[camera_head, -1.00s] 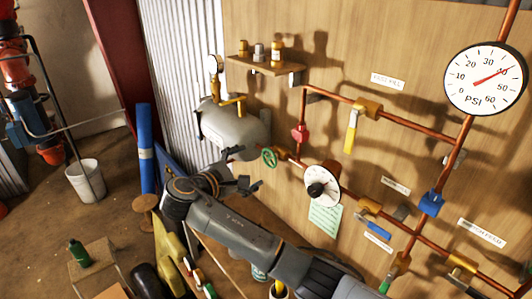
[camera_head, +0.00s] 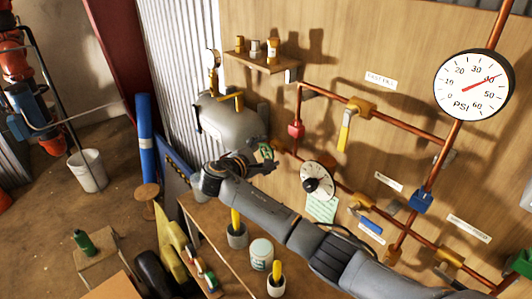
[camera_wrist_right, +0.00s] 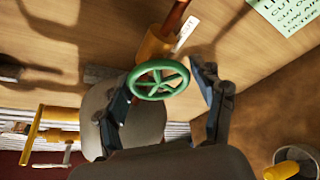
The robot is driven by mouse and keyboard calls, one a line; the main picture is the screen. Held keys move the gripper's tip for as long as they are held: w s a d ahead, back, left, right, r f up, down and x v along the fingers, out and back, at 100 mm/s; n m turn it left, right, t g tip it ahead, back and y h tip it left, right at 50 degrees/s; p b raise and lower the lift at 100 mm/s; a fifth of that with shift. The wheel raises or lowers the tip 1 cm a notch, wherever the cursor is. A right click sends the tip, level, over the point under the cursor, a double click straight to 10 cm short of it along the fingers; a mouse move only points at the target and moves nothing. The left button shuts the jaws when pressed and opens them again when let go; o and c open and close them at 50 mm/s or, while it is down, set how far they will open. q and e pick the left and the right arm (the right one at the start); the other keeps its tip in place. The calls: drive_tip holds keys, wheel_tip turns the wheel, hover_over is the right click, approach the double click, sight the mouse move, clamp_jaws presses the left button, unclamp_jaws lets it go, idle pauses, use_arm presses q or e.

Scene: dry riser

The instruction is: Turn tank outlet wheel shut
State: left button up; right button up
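The green tank outlet wheel (camera_head: 266,152) sits on the copper pipe at the right end of the grey tank (camera_head: 225,122). In the right wrist view the spoked wheel (camera_wrist_right: 158,80) faces me, with a brass fitting (camera_wrist_right: 152,48) behind it. My right gripper (camera_head: 265,164) is at the wheel and partly covers it in the head view. Its fingers (camera_wrist_right: 166,80) are spread, one on each side of the wheel. The left finger looks very near the rim; I cannot tell if it touches. A gap shows at the right finger. My left gripper is not in view.
A white round dial (camera_head: 317,180) is on the pipe right of the wheel. A small shelf (camera_head: 262,62) with bottles is above the tank. Below my right arm, a wooden bench (camera_head: 205,222) holds pots with yellow-handled items. A large pressure gauge (camera_head: 474,85) is at upper right.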

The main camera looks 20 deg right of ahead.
drive_tip(key=c, duration=0.6)
drive_tip(key=shift+f, duration=0.1)
drive_tip(key=shift+f+m+t+b, duration=0.15)
drive_tip(key=shift+m+t+b, duration=0.15)
drive_tip(key=shift+m+b, duration=0.55)
drive_tip(key=m+t+b, duration=0.1)
drive_tip(key=m+b, duration=0.1)
drive_tip(key=b, duration=0.4)
drive_tip(key=shift+m+t, duration=0.3)
drive_tip(key=shift+m, duration=0.05)
drive_tip(key=shift+r+m+h+b, duration=0.25)
drive_tip(key=shift+m+h+b, duration=0.25)
drive_tip(key=shift+b, duration=0.5)
drive_tip(key=o, duration=1.2)
